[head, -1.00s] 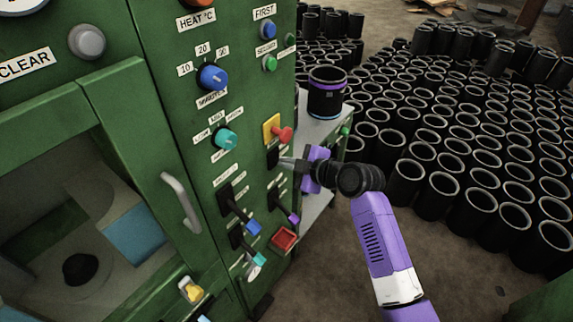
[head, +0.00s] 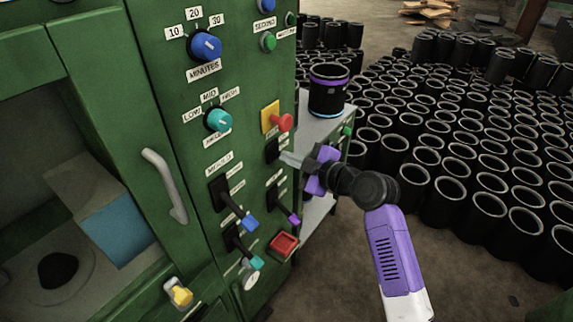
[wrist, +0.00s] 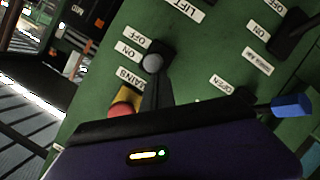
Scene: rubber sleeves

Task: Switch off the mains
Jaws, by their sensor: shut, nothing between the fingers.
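The mains switch (head: 272,150) is a black plate on the green panel, below a red button on a yellow plate. In the wrist view the switch (wrist: 170,47) sits beside the labels OFF, ON and MAINS. A grey round knob (wrist: 152,63) shows on it, nearest the ON label. My gripper (head: 288,159) is shut and empty, its fingertips just in front of the switch. It also shows in the wrist view (wrist: 155,92), the dark fingers reaching toward the knob. I cannot tell whether they touch it. The fingers partly hide the switch.
The red button (head: 285,122) is just above my fingers. Levers with blue (head: 250,223), purple (head: 294,219) and teal ends stick out below, near a red square button (head: 284,245). A shelf (head: 322,128) holding a black sleeve stands behind; many sleeves fill the floor at right.

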